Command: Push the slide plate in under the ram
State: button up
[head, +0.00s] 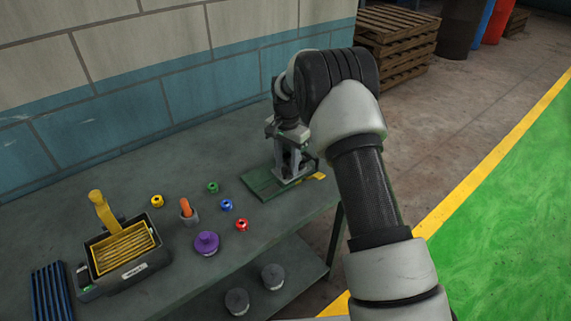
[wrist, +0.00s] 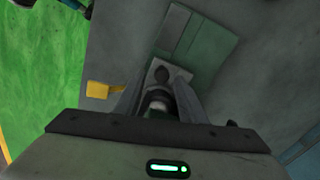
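A green base plate (head: 262,185) lies at the table's right end; it also shows in the wrist view (wrist: 212,55). A yellow tab (head: 319,177) sticks out at its right side and shows at left in the wrist view (wrist: 104,88). I cannot tell for sure whether this tab belongs to the slide plate. My gripper (head: 291,160) points down over the green plate. In the wrist view, its fingers (wrist: 160,90) stand apart on either side of a dark grey rounded part (wrist: 160,98). Whether they touch it is unclear. The ram is not clearly distinguishable.
Small green (head: 212,187), blue (head: 227,205), red (head: 242,224) and yellow (head: 157,201) knobs sit left of the plate. The table edge is close at right.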

notch_tip(320, 180, up, 17)
jog(key=shift+r, duration=0.2)
dwell(0.4)
jog(key=s+d+r+n+t+p, duration=0.1)
jog(key=s+d+r+n, duration=0.15)
jog(key=s+r, duration=0.55)
jog(key=s+d+r+n+t+p, duration=0.1)
jog(key=s+d+r+t, duration=0.15)
jog(key=s+r, duration=0.55)
jog(key=s+d+f+n+t+p, duration=0.1)
jog(key=s+d+n, duration=0.1)
jog(key=s, duration=0.8)
jog(key=s+d+f+n+t, duration=0.1)
jog(key=s+n, duration=0.1)
jog(key=s, duration=0.9)
jog(key=shift+d+f+n+p, duration=0.2)
jog(key=shift+d+n+p, duration=0.15)
jog(key=shift+p, duration=0.05)
